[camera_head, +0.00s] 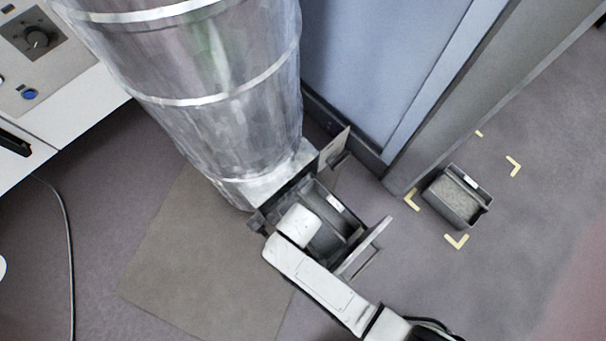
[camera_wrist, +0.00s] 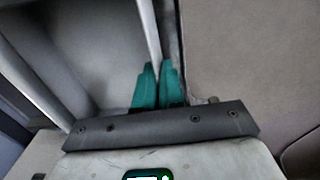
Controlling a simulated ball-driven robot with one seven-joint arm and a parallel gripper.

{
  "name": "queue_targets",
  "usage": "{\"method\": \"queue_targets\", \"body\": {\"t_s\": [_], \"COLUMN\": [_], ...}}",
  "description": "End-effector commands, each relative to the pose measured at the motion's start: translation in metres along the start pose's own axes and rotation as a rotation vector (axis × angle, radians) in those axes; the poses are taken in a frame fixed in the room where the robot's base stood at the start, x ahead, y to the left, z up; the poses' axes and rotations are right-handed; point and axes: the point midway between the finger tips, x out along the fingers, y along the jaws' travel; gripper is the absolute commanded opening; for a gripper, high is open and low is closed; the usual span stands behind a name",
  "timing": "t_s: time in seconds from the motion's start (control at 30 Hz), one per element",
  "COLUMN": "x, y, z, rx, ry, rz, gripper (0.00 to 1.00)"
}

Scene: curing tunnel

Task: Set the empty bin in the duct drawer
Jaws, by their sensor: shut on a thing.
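The empty bin (camera_head: 343,218) is dark grey with a small white label. In the head view it is at the open duct drawer (camera_head: 368,250) at the foot of the silver duct. I cannot tell whether it rests on the drawer's floor or hangs slightly above it. My gripper (camera_wrist: 158,85) has teal fingertips, shut on a thin upright wall that looks like the bin's rim; the bin's inside (camera_wrist: 90,60) appears to the left of it. In the head view my wrist covers part of the bin and hides the fingertips.
A second grey bin (camera_head: 455,199), filled with grey material, stands on the floor among yellow corner marks (camera_head: 457,241). The large silver duct (camera_head: 215,90) and a blue-grey cabinet (camera_head: 380,60) rise behind the drawer. A control panel (camera_head: 37,40) is at upper left.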

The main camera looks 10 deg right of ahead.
Motion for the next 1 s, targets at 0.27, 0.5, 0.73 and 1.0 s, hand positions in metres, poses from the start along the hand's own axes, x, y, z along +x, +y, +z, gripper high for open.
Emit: {"method": "queue_targets", "body": {"t_s": [0.27,0.5,0.73,1.0], "x": [0.026,0.048,0.047,0.049], "y": [0.000,-0.001,-0.001,-0.001], "z": [-0.001,-0.001,-0.001,0.000], "rx": [0.000,0.000,0.000,0.000], "ry": [0.001,0.001,0.001,0.000], "rz": [0.001,0.000,0.000,0.000], "gripper": [0.00,0.00,0.00,0.26]}}
